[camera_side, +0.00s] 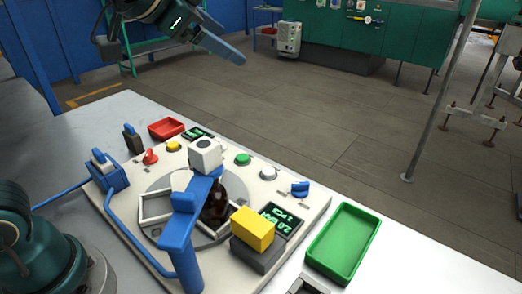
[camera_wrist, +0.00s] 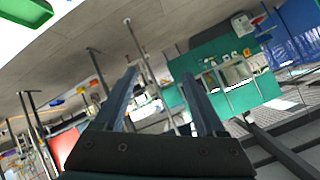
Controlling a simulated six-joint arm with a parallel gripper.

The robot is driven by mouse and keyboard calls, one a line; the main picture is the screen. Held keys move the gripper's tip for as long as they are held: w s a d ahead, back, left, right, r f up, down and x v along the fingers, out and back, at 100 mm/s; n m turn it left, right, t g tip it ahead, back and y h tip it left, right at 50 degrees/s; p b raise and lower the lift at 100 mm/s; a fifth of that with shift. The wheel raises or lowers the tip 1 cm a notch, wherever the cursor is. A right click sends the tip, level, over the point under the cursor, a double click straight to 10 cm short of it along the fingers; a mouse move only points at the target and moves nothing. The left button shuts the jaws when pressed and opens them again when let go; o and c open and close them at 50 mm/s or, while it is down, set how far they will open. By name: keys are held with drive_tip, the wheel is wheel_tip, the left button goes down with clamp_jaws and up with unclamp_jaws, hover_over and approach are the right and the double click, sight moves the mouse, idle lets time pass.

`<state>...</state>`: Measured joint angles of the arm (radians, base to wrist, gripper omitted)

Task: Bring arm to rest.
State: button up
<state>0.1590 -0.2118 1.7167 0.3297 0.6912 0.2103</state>
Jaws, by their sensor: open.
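My gripper (camera_side: 222,47) is raised high above the far side of the table in the side view, pointing right and slightly down. In the wrist view its two fingers (camera_wrist: 160,95) stand apart with nothing between them. Below it and nearer the camera, a dark amber bottle (camera_side: 216,208) is on the round plate (camera_side: 160,183) of the white panel, partly hidden behind a blue bracket (camera_side: 184,222). My gripper is well away from the bottle and touches nothing.
A yellow block (camera_side: 253,229) sits on a dark base by a green display. A green tray (camera_side: 343,243) lies right of the panel, and a red tray (camera_side: 166,128) lies behind it. A blue handle (camera_side: 108,168) stands at the panel's left. The air around my gripper looks free.

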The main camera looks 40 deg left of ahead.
drive_tip(key=s+a+r+n+t+y, duration=0.2)
drive_tip(key=s+a+r+n, duration=0.1)
drive_tip(key=s+a+n, duration=0.25)
drive_tip(key=s+d+f+g+h, duration=0.1)
drive_tip(key=s+f+g, duration=0.3)
drive_tip(key=f, duration=0.5)
drive_tip(key=s+d+f+g+h, duration=0.2)
drive_tip(key=s+d+f+g, duration=0.1)
drive_tip(key=s+f, duration=0.5)
drive_tip(key=shift+s+d+f+g, duration=0.25)
drive_tip(key=shift+d+f+g, duration=0.15)
drive_tip(key=shift+f, duration=0.15)
